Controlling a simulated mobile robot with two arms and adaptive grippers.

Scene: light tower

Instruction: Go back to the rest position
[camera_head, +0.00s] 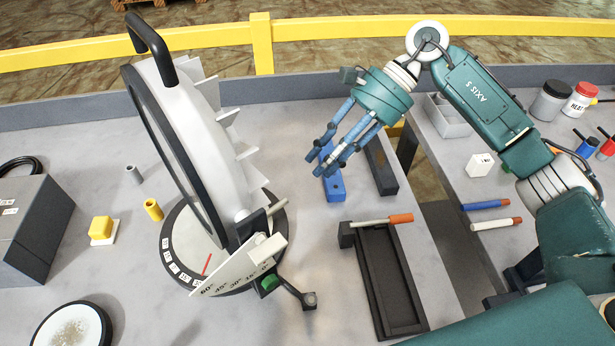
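My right arm comes in from the right, and its blue-fingered gripper (335,152) hangs over the table right of the lamp. Its fingers are apart with nothing visible between them, above the blue block (334,186). The large white lamp (198,150) with a black rim, rear fins and top handle stands tilted on a round dial base (178,240). A white angle scale (240,266), a green part (267,283) and a dark lever (297,294) are at its front. My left gripper is not in view.
A dark tray (388,285) with an orange-tipped rod (385,219) across its end lies below my gripper. A grey box (30,225), yellow cylinder (153,209) and white dish (68,328) are left. Jars (550,100) and markers (490,204) are right. A gap separates the tables.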

